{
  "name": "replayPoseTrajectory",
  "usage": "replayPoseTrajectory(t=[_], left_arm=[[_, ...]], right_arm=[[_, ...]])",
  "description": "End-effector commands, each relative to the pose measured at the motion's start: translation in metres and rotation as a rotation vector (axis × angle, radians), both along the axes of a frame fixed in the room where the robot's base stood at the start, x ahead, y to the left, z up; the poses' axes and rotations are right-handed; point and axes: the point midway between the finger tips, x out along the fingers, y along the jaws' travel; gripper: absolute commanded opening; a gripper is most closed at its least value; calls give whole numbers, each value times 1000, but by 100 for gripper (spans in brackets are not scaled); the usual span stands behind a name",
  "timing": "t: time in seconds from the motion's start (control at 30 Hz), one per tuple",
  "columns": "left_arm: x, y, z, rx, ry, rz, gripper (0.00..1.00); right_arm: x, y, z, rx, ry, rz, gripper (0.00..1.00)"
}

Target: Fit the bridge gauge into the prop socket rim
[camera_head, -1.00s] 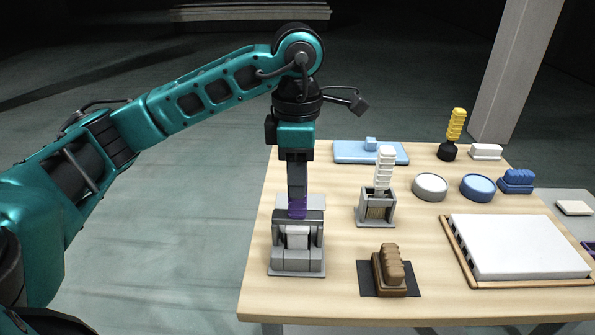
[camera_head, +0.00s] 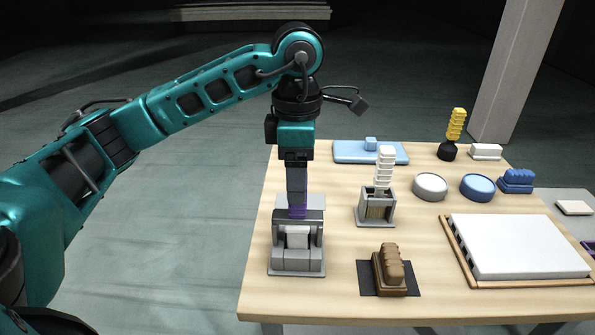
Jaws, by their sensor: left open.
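A grey blocky fixture (camera_head: 297,262) with a pale block (camera_head: 298,238) in its middle stands at the left side of the table. These look like the prop socket and the bridge gauge, but I cannot tell for sure where one part ends and the other begins. My left gripper (camera_head: 297,212) points straight down at the back of the fixture, with purple at its tips. It is open; its fingertips are close to the fixture's top, and contact is hard to make out. My right gripper is not in view.
To the right stand a grey holder (camera_head: 376,212) with a white ribbed handle and a brown brush-like block (camera_head: 390,272) on a dark mat. A white slab (camera_head: 520,247) lies in a wooden frame. Round tubs (camera_head: 430,186) and a blue board (camera_head: 352,152) are farther back.

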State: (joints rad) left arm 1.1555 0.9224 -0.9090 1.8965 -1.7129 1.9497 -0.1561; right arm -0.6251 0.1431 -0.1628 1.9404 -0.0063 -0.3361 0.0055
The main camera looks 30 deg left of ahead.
Motion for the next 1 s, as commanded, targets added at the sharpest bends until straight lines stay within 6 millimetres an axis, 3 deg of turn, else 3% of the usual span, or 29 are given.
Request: replayPoseTrajectory(t=[0.53,1.0], left_arm=[[0,0,1,0,0,0,74],[0,0,14,0,0,0,74]], right_arm=[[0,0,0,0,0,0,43],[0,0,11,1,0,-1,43]])
